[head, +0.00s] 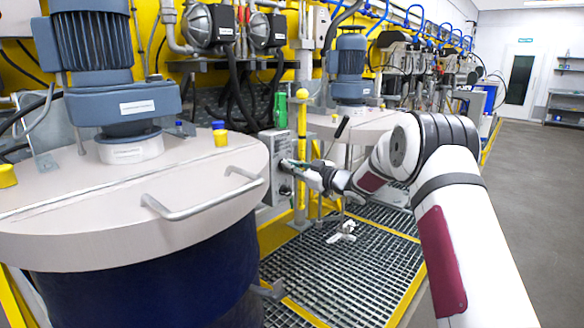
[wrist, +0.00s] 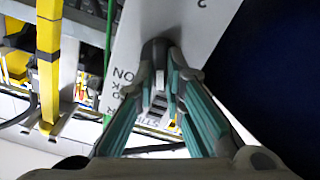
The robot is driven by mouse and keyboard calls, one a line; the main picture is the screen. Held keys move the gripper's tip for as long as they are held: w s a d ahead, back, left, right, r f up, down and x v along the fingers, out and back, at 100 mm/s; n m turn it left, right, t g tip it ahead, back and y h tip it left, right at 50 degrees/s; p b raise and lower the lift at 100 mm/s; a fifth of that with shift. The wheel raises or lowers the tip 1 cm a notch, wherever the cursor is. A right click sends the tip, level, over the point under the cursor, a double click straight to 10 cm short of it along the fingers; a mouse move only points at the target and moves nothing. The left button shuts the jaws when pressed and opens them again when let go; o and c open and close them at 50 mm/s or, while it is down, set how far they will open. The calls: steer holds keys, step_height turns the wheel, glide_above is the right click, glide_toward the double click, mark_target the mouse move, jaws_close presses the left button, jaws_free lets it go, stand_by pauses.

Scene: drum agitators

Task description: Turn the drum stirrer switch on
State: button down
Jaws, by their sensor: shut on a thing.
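The stirrer's switch box (head: 277,188) is a light grey box on the yellow post, just right of the near drum. My gripper (head: 297,167) reaches it from the right, with its fingertips at the upper part of the box front. In the wrist view my gripper (wrist: 160,72) has its teal-padded fingers closed around a small grey switch knob, which they largely hide. The panel (wrist: 192,22) behind it is pale, with printed lettering including "ON" beside the fingers. The knob's exact angle cannot be told.
The near drum's lid (head: 100,215) with its bar handle (head: 205,200) stands close on the left. A second drum with a motor (head: 350,65) is behind my arm. A yellow post (head: 302,130) stands beside the box. Grating (head: 340,275) covers the floor below.

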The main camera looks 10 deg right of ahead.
steer(key=m, duration=0.8)
steer(key=m+p, duration=0.1)
steer(key=m, duration=0.3)
steer(key=shift+w+d+f, duration=0.15)
steer(key=shift+d, duration=0.1)
steer(key=shift+m, duration=0.3)
steer(key=c, duration=1.7)
jaws_free()
steer(key=shift+o, duration=0.2)
steer(key=v, duration=1.2)
